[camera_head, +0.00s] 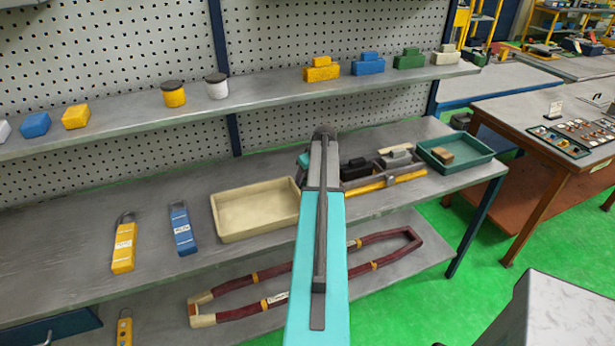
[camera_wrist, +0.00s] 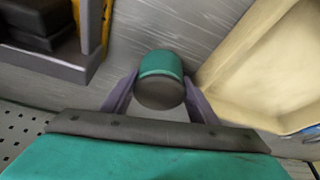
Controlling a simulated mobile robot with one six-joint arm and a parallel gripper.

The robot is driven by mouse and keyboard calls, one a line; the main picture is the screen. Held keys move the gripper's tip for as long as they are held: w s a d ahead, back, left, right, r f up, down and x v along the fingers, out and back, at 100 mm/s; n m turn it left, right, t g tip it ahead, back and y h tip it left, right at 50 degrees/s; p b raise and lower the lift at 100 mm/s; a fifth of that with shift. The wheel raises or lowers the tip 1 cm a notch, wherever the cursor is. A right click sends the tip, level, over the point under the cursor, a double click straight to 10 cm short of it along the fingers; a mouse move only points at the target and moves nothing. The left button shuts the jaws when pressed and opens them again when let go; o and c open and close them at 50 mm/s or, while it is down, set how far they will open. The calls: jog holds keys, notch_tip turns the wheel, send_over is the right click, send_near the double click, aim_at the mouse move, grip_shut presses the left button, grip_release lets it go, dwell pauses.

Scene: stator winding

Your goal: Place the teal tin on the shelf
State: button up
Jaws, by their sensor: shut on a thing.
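The teal tin (camera_wrist: 162,64) with a dark lid is in the wrist view, between the two fingers of my gripper (camera_wrist: 160,84), which is shut on it. The grey bench top lies beyond it; I cannot tell whether the tin touches it. In the head view my arm reaches over the bench and mostly hides the gripper. A bit of teal shows left of the arm's end, too small to identify. The shelf (camera_head: 265,94) runs above the bench along the pegboard. A yellow tin (camera_head: 173,96) and a white tin (camera_head: 216,88), both dark-lidded, stand on it.
A cream tray (camera_head: 252,231) sits on the bench left of my arm; its edge is close to the gripper. A green tray (camera_head: 474,147) and a grey box of blocks are on the right. Coloured blocks stand on the shelf, with free room between the white tin and yellow block (camera_head: 321,71).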

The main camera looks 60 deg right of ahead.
jog(key=shift+f, duration=0.15)
jog(key=o, duration=1)
jog(key=shift+o, duration=0.2)
jog(key=b+v, duration=0.3)
jog(key=v, duration=0.9)
jog(key=shift+r, duration=0.2)
jog(key=shift+c, duration=0.3)
